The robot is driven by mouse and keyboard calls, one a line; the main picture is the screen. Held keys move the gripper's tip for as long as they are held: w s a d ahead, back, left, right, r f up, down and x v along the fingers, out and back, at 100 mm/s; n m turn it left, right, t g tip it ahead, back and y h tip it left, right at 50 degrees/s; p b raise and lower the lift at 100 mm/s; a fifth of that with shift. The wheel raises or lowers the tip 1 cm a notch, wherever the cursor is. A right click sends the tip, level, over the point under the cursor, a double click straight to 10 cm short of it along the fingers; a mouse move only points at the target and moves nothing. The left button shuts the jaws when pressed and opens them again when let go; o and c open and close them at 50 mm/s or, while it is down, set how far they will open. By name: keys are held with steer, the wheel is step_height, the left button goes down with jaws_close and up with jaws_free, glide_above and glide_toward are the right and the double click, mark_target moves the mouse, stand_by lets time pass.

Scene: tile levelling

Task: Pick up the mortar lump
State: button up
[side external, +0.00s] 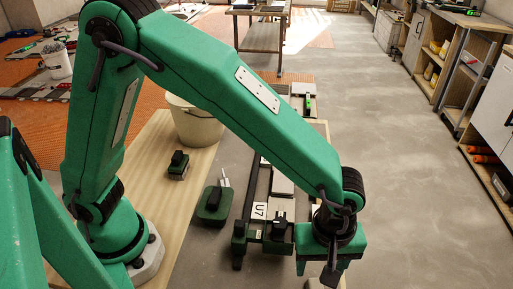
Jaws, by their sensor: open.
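My green gripper (331,272) hangs at the end of the arm at the lower right of the work area, pointing down. Its jaws are open, and part of them is hard to make out near the bottom edge. I cannot clearly pick out the mortar lump. A small greyish patch shows just below and left of the jaws at the picture's bottom edge, but I cannot tell what it is. Anything directly behind or under the gripper is hidden.
A black rail frame labelled U7 (259,211) with pale blocks stands left of the gripper. A green-bodied tool (213,205), a small dark-handled block (178,165) and a cream bucket (195,125) lie farther left. Shelving (446,75) lines the right; grey floor (400,180) there is clear.

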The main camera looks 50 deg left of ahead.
mark_target(316, 285)
steer(key=shift+f, duration=1.3)
steer(key=shift+d+f, duration=0.1)
steer(key=shift+f, duration=2.5)
steer(key=c, duration=1.1)
